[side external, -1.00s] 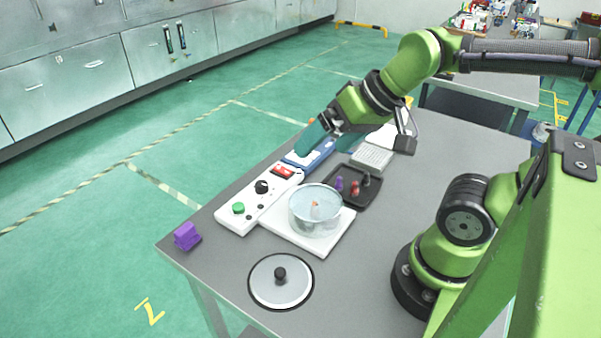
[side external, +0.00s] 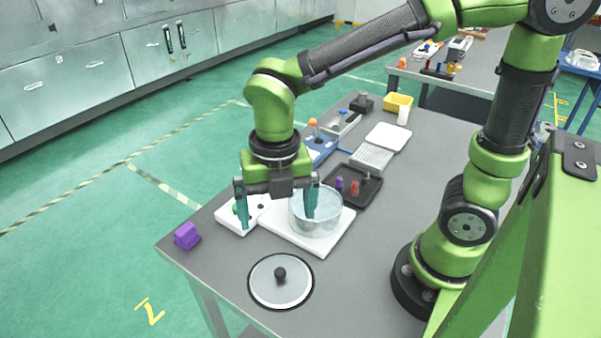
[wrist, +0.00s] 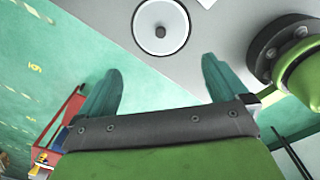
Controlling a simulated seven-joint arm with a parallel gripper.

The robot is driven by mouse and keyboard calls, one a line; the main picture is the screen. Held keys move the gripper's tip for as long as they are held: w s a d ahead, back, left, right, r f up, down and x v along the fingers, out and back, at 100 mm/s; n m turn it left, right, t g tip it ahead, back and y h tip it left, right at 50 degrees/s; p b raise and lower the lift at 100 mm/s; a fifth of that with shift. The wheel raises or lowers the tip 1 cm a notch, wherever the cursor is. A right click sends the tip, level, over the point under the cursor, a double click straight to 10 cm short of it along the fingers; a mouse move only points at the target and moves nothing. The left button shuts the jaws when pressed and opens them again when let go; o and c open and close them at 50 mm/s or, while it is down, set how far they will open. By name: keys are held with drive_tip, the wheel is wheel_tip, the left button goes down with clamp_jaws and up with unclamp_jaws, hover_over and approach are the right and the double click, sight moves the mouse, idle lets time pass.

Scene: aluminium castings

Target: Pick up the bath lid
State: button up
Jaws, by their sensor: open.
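The bath lid (side external: 296,289) is a round pale disc with a dark rim and a black knob (side external: 280,274). It lies flat on the grey table near the front edge; the wrist view shows it whole (wrist: 148,27), beyond the fingertips. My gripper (side external: 278,222) points down with its two teal fingers spread wide and nothing between them. In the side view it appears above and behind the lid, apart from it, with one finger in front of the glass bath (side external: 330,215). Both fingers also show in the wrist view (wrist: 158,75).
The bath stands on a white plate (side external: 318,247) behind the lid. A white control box (side external: 232,222) is partly hidden by my gripper. A purple block (side external: 187,236) sits at the left table corner. A dark tray (side external: 372,199) holds small coloured pieces. Table right of the lid is clear.

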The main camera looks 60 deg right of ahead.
drive_tip(key=n, duration=0.5)
hover_over(281, 272)
drive_tip(key=f, duration=1.1)
drive_tip(key=shift+d, duration=0.2)
drive_tip(key=shift+w+a+f, duration=0.1)
drive_tip(key=shift+a+f, duration=0.05)
drive_tip(key=shift+f, duration=2.6)
drive_tip(key=shift+c, duration=0.2)
clamp_jaws()
